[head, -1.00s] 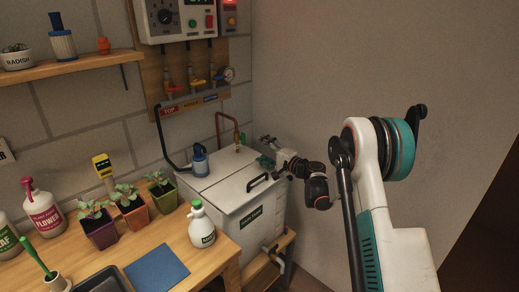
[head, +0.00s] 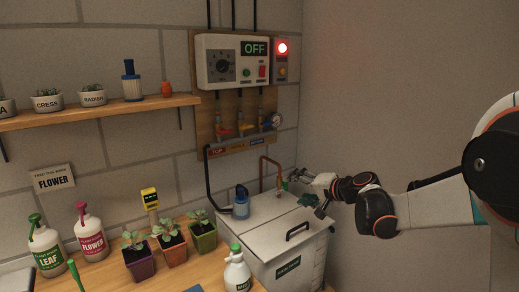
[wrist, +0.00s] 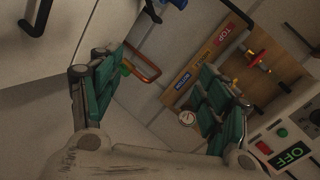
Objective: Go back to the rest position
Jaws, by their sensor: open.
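My gripper (head: 302,188) is in the head view at the right back of the white tank (head: 262,240), near the copper pipe (head: 272,160). In the wrist view my gripper (wrist: 165,72) has its two green-padded fingers spread wide, with nothing between them. The wrist view looks past the fingers at the wall, the valve board and the tank lid. I cannot tell the exact gap between the fingers and the tank. My arm reaches in from the right of the head view, roughly level.
The control box (head: 232,62) reads OFF, beside a lit red lamp (head: 282,48). Below are valves and a gauge (head: 276,119). Bare wall (head: 390,90) is at right.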

